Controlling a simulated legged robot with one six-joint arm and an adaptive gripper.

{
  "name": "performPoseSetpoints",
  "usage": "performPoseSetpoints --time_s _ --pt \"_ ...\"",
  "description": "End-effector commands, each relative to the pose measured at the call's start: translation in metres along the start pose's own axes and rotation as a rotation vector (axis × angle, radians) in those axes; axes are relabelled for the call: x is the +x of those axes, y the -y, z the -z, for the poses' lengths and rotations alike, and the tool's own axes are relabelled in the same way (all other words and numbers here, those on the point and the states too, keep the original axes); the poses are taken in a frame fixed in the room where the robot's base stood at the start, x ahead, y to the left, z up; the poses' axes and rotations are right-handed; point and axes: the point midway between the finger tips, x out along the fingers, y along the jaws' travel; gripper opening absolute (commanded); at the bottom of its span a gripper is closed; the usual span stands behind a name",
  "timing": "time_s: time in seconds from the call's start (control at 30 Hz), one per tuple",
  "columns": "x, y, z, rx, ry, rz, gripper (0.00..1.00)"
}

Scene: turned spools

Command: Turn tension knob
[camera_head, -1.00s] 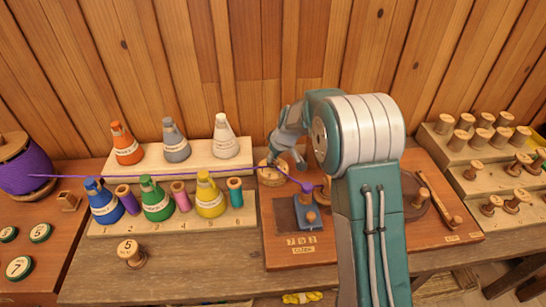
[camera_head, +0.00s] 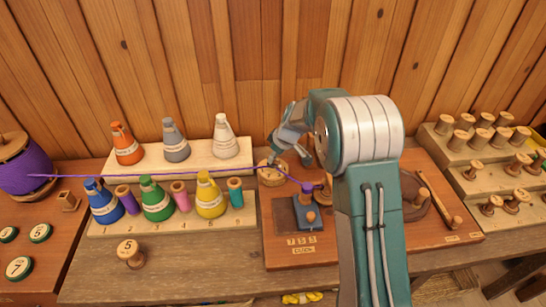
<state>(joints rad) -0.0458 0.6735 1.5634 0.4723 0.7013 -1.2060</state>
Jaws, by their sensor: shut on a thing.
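The tension knob (camera_head: 271,178) is a round, light wooden disc at the back left of the reddish-brown board (camera_head: 285,259). My gripper (camera_head: 276,161) comes down on it from above and behind. It is shut on the knob, though the exact contact is small and partly hidden by the fingers. A purple thread (camera_head: 150,177) runs from the left past the knob to a purple-topped guide (camera_head: 307,187). Beside the guide stands a small blue device (camera_head: 305,212) with a wooden knob, and a digit counter (camera_head: 301,240) sits in front of it.
A large purple yarn spool (camera_head: 27,172) stands at far left. Coloured cones, such as the yellow one (camera_head: 210,197), and small spools fill a two-step rack left of the board. A stepped rack (camera_head: 448,152) of wooden spools stands at right. My arm hides the board's middle.

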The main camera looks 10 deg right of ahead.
Motion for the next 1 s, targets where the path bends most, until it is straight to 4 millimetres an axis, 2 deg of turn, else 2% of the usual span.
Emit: performPoseSetpoints --time_s 0.03,0.07,0.1,0.43,0.53,0.67,1.0 --pt "0.001 -0.001 0.0 0.0 0.0 -0.002 0.28" --pt "0.001 -0.001 0.0 0.0 0.0 -0.002 0.41" --pt "0.001 -0.001 0.0 0.0 0.0 -0.002 0.49" --pt "-0.001 0.0 0.0 0.001 0.0 -0.002 0.49" --pt "-0.006 0.0 0.0 0.0 -0.001 -0.003 0.49" --pt "-0.027 -0.001 0.001 0.001 -0.003 -0.005 0.49" --pt "-0.096 -0.001 0.001 0.001 -0.001 -0.005 0.49"
